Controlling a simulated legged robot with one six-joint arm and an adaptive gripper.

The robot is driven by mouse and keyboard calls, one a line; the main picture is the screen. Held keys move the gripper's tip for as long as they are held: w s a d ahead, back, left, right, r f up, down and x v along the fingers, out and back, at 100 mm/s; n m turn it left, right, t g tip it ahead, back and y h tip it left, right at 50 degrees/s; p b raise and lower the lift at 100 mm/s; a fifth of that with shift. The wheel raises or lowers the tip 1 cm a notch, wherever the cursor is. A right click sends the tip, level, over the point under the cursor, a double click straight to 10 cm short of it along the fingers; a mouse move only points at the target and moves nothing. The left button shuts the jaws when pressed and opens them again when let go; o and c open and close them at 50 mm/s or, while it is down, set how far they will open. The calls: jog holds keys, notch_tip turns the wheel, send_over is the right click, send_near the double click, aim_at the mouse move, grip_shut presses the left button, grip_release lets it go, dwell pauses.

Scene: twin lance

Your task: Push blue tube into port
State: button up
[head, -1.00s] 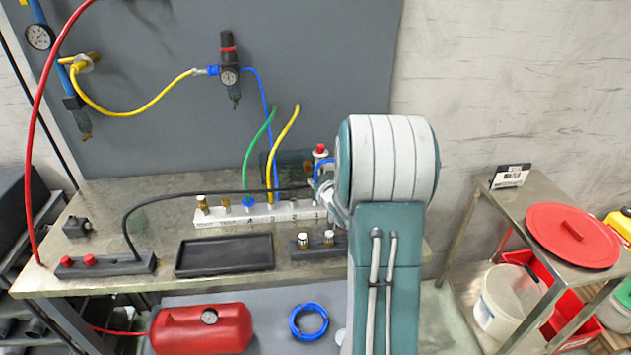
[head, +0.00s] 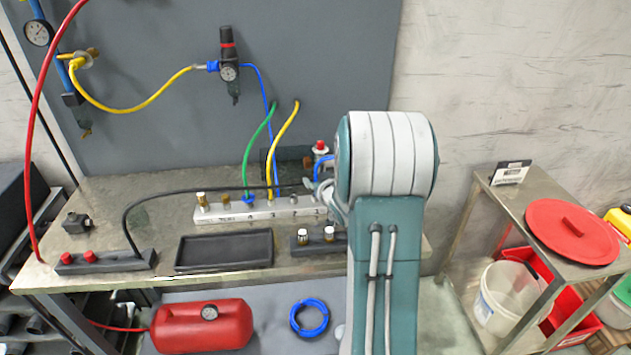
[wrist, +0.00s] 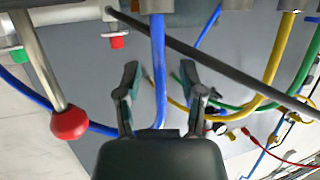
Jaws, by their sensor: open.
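In the wrist view a blue tube (wrist: 158,65) runs from a fitting at the top edge down between the two fingers of my gripper (wrist: 160,78). The fingers are open, with a gap on both sides of the tube. The tube curves away to the left below the fingers. In the head view a short piece of blue tube (head: 324,165) shows beside my arm at the right end of the white port block (head: 262,211).
A black hose (wrist: 215,55) crosses close to the fingers. Green (head: 259,140) and yellow (head: 283,140) tubes rise from the block. A red-knobbed lever (wrist: 70,122) stands left in the wrist view. A black tray (head: 224,251) lies in front of the block.

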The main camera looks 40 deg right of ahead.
notch_tip(320, 180, up, 10)
jog(key=shift+f, duration=0.15)
dwell(0.6)
jog(key=s+a+r+g, duration=0.2)
jog(key=s+a+r, duration=0.15)
jog(key=a, duration=0.45)
jog(key=s+a+r+g, duration=0.25)
jog(key=s+a, duration=0.25)
jog(key=a, duration=0.3)
jog(key=s+a+f+n+g+y, duration=0.3)
jog(key=s+a+g+y, duration=0.1)
jog(key=s+a, duration=1.2)
jog(key=s, duration=0.3)
jog(key=shift+a+f, duration=0.15)
jog(key=shift+f, duration=0.05)
